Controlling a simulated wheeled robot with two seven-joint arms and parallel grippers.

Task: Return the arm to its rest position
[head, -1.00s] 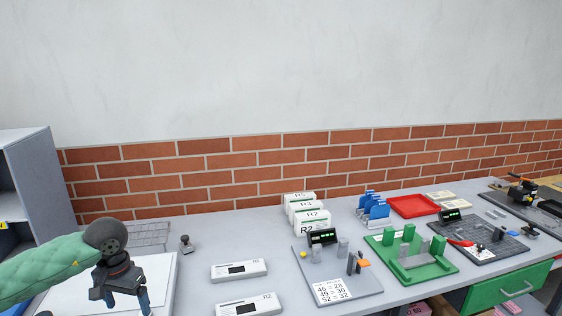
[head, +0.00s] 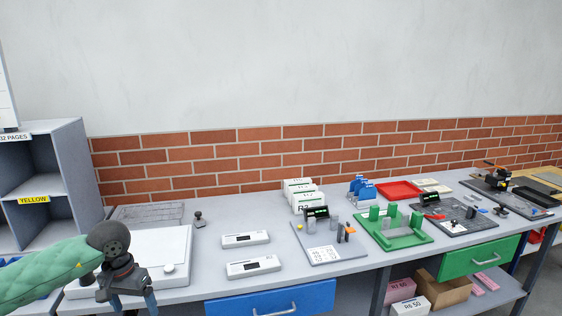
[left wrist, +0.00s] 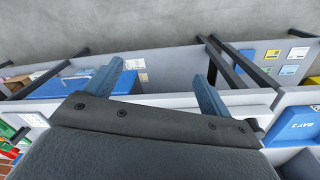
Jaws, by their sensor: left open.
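My left arm comes in from the left in the head view, with its green padded sleeve and dark wrist. My left gripper (head: 128,298) hangs at the lower left, in front of the white board at the table's left end. In the left wrist view its two blue fingers (left wrist: 155,90) are spread apart with nothing between them. My right gripper is in neither view.
The grey table (head: 210,278) carries two white label devices (head: 245,240), a green fixture (head: 400,237) and a red tray (head: 398,190). A grey shelf unit (head: 70,170) stands at the left. A blue drawer (head: 270,302) is under the table's front edge.

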